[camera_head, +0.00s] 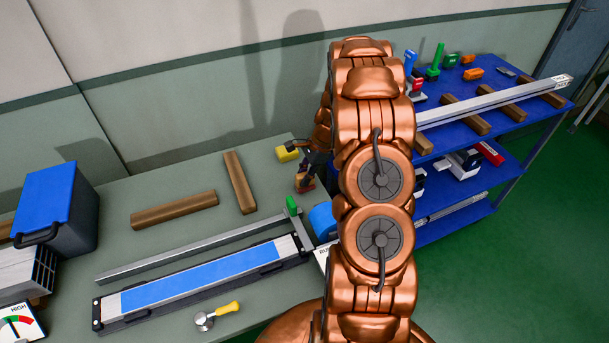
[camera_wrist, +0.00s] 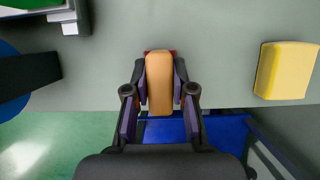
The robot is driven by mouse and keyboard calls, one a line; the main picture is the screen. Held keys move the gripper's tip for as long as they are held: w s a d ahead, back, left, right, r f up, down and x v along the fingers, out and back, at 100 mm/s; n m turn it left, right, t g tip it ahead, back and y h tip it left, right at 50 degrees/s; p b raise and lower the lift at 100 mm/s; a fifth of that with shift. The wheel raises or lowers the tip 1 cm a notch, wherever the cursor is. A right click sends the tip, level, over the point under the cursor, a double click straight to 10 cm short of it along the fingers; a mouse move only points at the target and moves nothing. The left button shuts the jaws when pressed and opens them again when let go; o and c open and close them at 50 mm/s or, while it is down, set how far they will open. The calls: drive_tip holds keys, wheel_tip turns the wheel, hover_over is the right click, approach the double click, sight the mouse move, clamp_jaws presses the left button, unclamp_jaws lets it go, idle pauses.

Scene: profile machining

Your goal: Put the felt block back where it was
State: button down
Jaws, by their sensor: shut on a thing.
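My gripper (camera_head: 309,170) is shut on an orange-tan block with a reddish part at its far end, which I take as the felt block (camera_head: 305,184). In the wrist view the block (camera_wrist: 159,82) sits lengthwise between the two dark finger pads. My gripper is over the right end of the grey bench, near its edge. I cannot tell whether the block touches the bench top. My arm hides part of the bench and cart in the head view.
A yellow block (camera_head: 288,153) lies on the bench (camera_head: 110,218) close behind my gripper. A blue roll (camera_head: 322,220) and the long fixture with a blue strip (camera_head: 200,280) lie in front. Wooden bars (camera_head: 240,182) lie left. A blue shelf cart (camera_head: 510,113) stands right.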

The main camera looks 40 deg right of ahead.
drive_tip(key=c, duration=1)
unclamp_jaws()
drive_tip(key=shift+f, duration=0.1)
drive_tip(key=b+v, duration=0.4)
drive_tip(key=v, duration=0.8)
drive_tip(key=shift+r, duration=0.2)
